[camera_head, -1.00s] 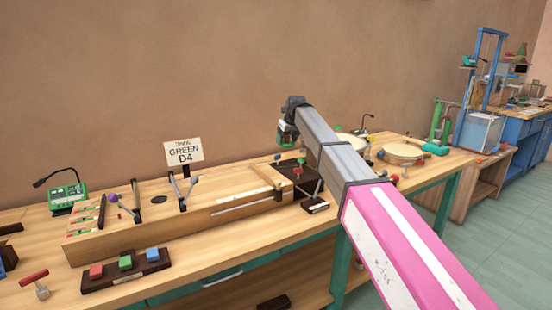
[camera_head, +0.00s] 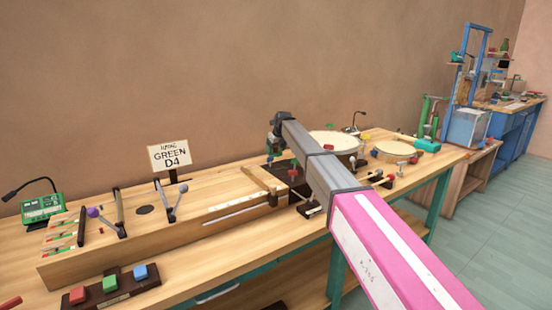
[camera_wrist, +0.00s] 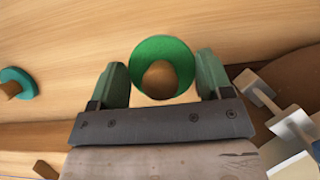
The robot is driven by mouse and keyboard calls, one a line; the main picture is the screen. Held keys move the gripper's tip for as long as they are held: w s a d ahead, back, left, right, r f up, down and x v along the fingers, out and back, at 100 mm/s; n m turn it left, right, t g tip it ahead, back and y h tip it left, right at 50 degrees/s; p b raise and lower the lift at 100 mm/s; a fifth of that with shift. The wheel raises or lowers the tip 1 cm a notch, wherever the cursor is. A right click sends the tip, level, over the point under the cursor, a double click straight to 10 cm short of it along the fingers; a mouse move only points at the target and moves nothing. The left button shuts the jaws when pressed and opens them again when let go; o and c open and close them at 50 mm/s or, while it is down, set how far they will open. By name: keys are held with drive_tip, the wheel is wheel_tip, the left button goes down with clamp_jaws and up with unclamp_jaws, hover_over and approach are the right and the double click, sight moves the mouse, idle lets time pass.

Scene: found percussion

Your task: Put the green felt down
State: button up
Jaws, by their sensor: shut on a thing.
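The green felt (camera_wrist: 148,52) is a round green piece with a brown wooden middle. In the wrist view it sits between the two green fingers of my gripper (camera_wrist: 162,84), which are shut on it. Light wood lies beneath it; I cannot tell how large the gap is. In the head view my gripper (camera_head: 273,148) is over the bench, at the right end of the long wooden box (camera_head: 150,240). The felt is too small to make out there. A sign (camera_head: 170,156) behind the box reads "GREEN D4".
A teal ring with a wooden knob (camera_wrist: 14,84) lies at the left in the wrist view. Pale metal parts (camera_wrist: 292,124) are close at the right. Two drums (camera_head: 395,149) stand at the bench's right. Red, green and blue blocks (camera_head: 110,283) sit on a rack in front.

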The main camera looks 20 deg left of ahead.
sight(276, 156)
drive_tip(key=shift+w+f, duration=0.55)
drive_tip(key=shift+w, duration=0.35)
drive_tip(key=shift+f, duration=1.95)
drive_tip(key=o, duration=1)
drive_tip(key=shift+f, duration=0.1)
drive_tip(key=v, duration=1.2)
drive_tip(key=shift+a, duration=0.1)
